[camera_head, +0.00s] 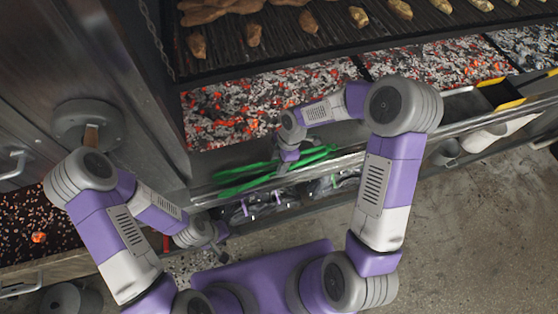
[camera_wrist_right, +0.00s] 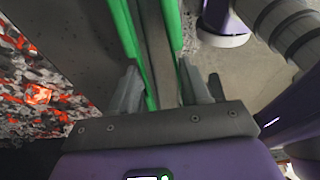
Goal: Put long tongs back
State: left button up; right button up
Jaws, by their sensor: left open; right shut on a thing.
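The long green tongs (camera_head: 240,172) lie along the front ledge of the grill in the head view, just below the ember bed. My right gripper (camera_head: 284,165) is shut on them near their middle, reaching down from above. In the right wrist view, its two fingers (camera_wrist_right: 160,88) stand on either side of the two green arms of the tongs (camera_wrist_right: 130,45), with a grey strip between them. The far ends of the tongs are out of that view. My left gripper (camera_head: 220,248) is open and empty, low in front of the grill at the left.
Glowing embers (camera_head: 235,115) lie behind the ledge, under a grate (camera_head: 280,50) with several pieces of food. A metal front rail (camera_head: 330,165) runs below the tongs, with dark items under it. Yellow-edged trays (camera_head: 500,92) are at the right. The floor (camera_head: 480,220) at right is clear.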

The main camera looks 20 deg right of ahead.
jog(key=o, duration=1.1)
jog(key=p+v, duration=0.7)
jog(key=v, duration=0.2)
dwell(0.3)
